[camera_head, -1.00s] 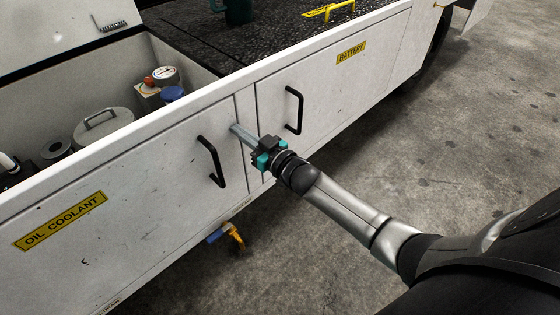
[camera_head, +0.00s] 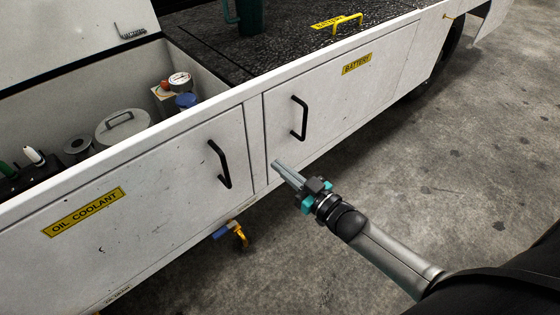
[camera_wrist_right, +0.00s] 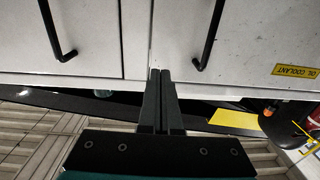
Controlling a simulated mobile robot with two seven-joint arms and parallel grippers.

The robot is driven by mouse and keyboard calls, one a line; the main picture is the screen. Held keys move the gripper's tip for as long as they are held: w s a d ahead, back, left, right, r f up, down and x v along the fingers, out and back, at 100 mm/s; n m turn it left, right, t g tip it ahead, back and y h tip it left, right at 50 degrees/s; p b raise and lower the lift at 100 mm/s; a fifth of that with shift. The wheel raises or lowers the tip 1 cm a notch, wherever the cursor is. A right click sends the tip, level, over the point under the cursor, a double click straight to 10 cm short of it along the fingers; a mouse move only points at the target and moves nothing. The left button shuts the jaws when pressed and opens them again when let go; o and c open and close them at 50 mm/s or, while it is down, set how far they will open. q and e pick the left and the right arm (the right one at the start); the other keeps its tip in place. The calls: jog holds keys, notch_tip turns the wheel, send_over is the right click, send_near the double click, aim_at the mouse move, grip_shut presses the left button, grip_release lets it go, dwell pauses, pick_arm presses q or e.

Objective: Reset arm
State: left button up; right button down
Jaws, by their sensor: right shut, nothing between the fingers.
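My right gripper (camera_head: 276,166) is shut and empty, its fingers together in front of the white side panel of the loader. In the right wrist view its two fingers (camera_wrist_right: 160,75) lie side by side, pointing at the panel's lower edge between two black handles. The oil coolant door (camera_head: 150,195) with its black handle (camera_head: 220,164) is to the left of the gripper and closed. The battery door (camera_head: 335,110) with its black handle (camera_head: 299,118) is above and to the right, also closed. My left gripper is not in view.
An open compartment (camera_head: 215,82) holds a lidded grey can (camera_head: 122,129) and several caps. A yellow-handled valve (camera_head: 240,236) hangs below the panel. A yellow handle (camera_head: 347,22) stands on the dark top deck. The concrete floor (camera_head: 470,180) at the right is clear.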

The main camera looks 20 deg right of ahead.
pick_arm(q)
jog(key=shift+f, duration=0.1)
pick_arm(e)
jog(key=shift+s, duration=0.1)
